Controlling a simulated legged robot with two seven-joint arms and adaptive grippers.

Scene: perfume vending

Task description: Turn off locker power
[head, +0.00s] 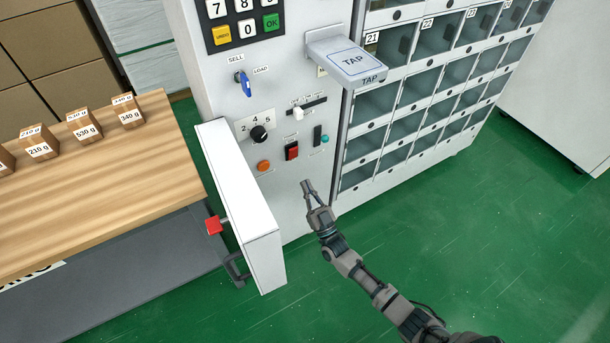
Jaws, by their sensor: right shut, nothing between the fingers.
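The locker machine's control panel (283,200) faces me in the middle of the head view. A red rocker switch (292,151) in a dark frame sits low on it. An orange button (263,166) is to its left, and a dark vertical slot (317,136) with a teal light (325,139) is to its right. A black knob (259,134) and a blue SELL/LOAD lever (244,82) are higher up. I cannot read which control is the power. My right gripper (307,186) is shut and empty, below and right of the red switch, apart from it. My left gripper is not in view.
An open white panel door (246,215) juts toward me left of the controls, with a red piece (213,225) beside it. A TAP reader (348,59) sticks out above. Numbered lockers (430,90) are to the right. A wooden table (90,185) with weight-labelled boxes stands left.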

